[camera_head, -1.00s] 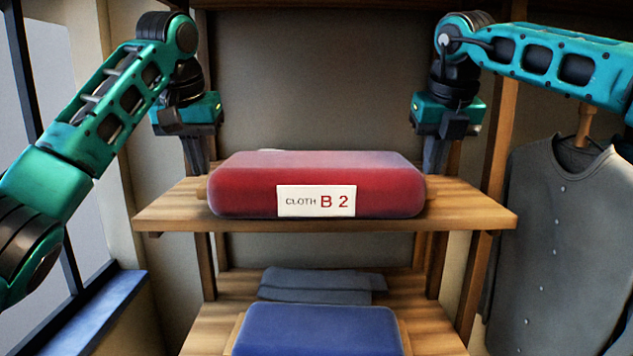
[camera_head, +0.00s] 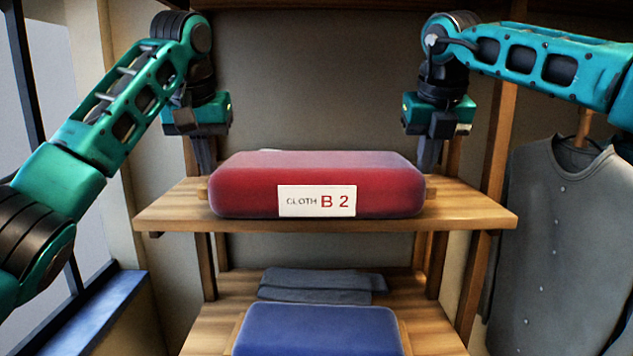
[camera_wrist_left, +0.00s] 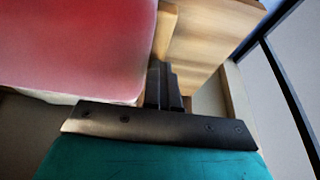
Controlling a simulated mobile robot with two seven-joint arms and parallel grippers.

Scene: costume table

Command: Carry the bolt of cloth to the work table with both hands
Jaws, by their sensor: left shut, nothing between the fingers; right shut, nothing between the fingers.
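The red bolt of cloth (camera_head: 316,180), labelled CLOTH B 2, lies flat across the upper wooden shelf, with light wooden ends showing on both sides. My left gripper (camera_head: 205,160) is shut and points down just beside the bolt's left end. In the left wrist view, the shut left fingers (camera_wrist_left: 164,80) are close to the wooden end, with the red cloth (camera_wrist_left: 70,45) beside them; I cannot tell whether they touch. My right gripper (camera_head: 428,158) is shut and points down near the bolt's right end. No work table is in view.
The upper shelf (camera_head: 170,212) has bare wood at both sides. Below, a blue bolt (camera_head: 316,332) and folded grey cloth (camera_head: 320,284) lie on a lower shelf. A grey shirt (camera_head: 552,230) hangs at right. A window with a blue sill (camera_head: 85,320) is at left.

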